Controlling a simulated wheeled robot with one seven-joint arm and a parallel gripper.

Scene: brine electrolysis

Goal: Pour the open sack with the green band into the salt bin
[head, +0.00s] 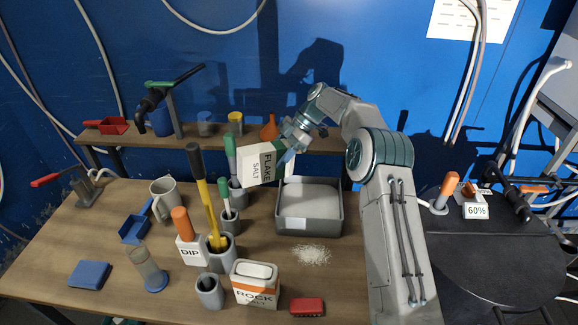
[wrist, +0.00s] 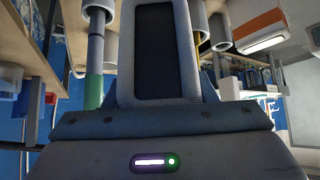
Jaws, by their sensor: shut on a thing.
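A white sack (head: 254,167) labelled FLAKE SALT is in my gripper (head: 287,145) in the head view. It is tilted well over on its side above the table, with a green band (head: 281,156) near the gripper. My gripper is shut on it. Its mouth is not clearly visible. The grey salt bin (head: 309,228) stands just below and right of the sack, holding pale white material. A patch of white flakes (head: 312,254) lies on the table in front of the bin. In the wrist view, the sack cannot be made out.
A white ROCK container (head: 254,287) and a red block (head: 307,307) stand in front of the bin. Grey holders with tall tools (head: 222,250) and a DIP bottle (head: 189,247) crowd the left. A shelf (head: 215,138) runs behind, with an orange funnel (head: 269,128).

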